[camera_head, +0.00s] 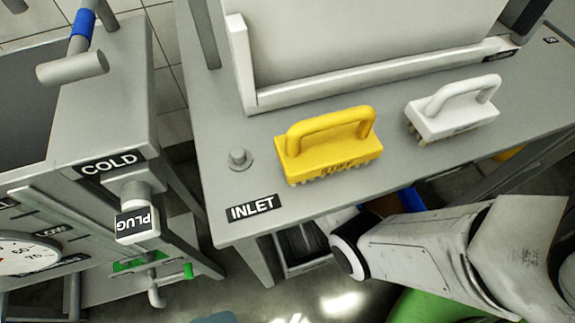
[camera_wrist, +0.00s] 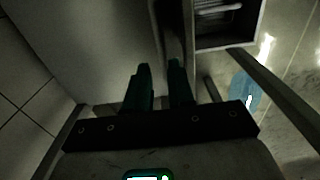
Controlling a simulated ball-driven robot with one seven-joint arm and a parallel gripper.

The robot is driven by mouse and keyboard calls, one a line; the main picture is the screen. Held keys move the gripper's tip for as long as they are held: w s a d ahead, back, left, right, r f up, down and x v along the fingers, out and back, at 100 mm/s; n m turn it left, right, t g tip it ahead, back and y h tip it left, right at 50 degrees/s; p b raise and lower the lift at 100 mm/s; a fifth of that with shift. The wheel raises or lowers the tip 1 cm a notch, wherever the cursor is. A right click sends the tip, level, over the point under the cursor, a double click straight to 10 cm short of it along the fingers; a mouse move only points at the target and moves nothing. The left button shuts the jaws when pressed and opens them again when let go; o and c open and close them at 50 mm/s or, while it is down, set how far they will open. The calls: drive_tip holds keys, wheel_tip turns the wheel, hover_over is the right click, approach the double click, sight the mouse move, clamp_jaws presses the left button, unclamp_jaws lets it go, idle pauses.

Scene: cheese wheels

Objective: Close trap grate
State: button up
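A grey box with a slotted grate inside (camera_head: 303,241) shows below the table's front edge in the head view. What looks like the same box (camera_wrist: 250,28) is at the upper right of the wrist view, its mouth uncovered, with pale bars inside. My gripper (camera_wrist: 160,72) has two dark green fingers standing apart, with a gap between them. A grey upright panel (camera_wrist: 172,25) rises beyond the fingertips, left of the box. I cannot tell whether the fingers touch it. My gripper is hidden in the head view, where my arm reaches under the table edge.
A grey table (camera_head: 215,212) labelled INLET carries a yellow brush (camera_head: 330,145), a white brush (camera_head: 453,108) and a tray (camera_head: 370,80). A sink unit (camera_head: 125,75) with a PLUG tag (camera_head: 137,224) stands left. A table leg (camera_wrist: 275,90) crosses the wrist view's right side.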

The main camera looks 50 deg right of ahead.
wheel_tip(320, 180, down, 7)
drive_tip(key=b, duration=0.2)
drive_tip(key=shift+b, duration=0.3)
drive_tip(key=shift+s, duration=0.1)
drive_tip(key=shift+c, duration=0.2)
clamp_jaws()
